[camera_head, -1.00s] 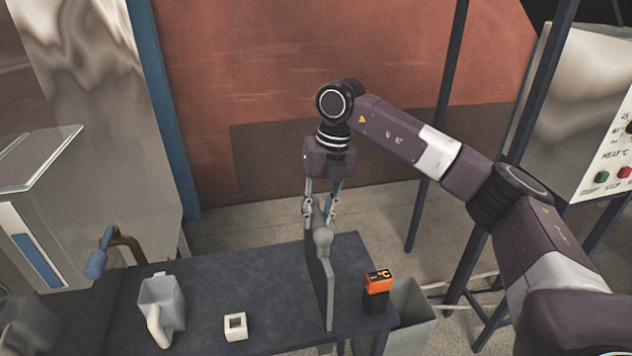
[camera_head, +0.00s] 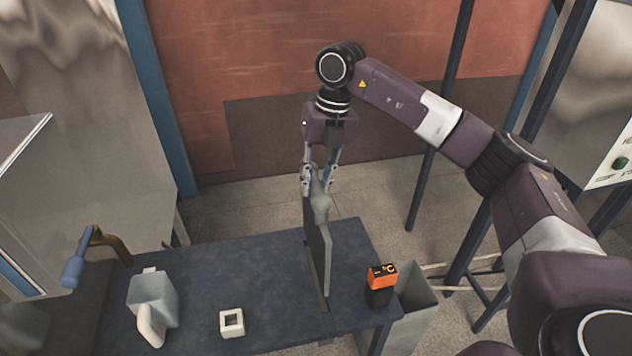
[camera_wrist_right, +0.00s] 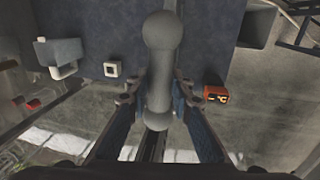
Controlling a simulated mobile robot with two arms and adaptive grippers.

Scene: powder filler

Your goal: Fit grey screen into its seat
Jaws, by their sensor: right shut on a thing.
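The grey screen (camera_head: 317,240) is a thin upright panel with a rounded grey handle on its top edge. My right gripper (camera_head: 320,182) is shut on this handle at the screen's far end. In the right wrist view the handle (camera_wrist_right: 160,85) lies between the two fingers. A dark narrow slot (camera_head: 325,303), which looks like the seat, crosses the dark table under the screen's near end. The screen stands roughly along this slot. Whether its lower edge is in the slot or above it I cannot tell. My left gripper is not in view.
On the dark table (camera_head: 255,265) are a grey scoop-like cup (camera_head: 153,298), a white square ring (camera_head: 232,322) and an orange-and-black device (camera_head: 381,282) right of the screen. A grey bin (camera_head: 415,305) stands beyond the right edge. A blue-handled crank (camera_head: 75,268) is at left.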

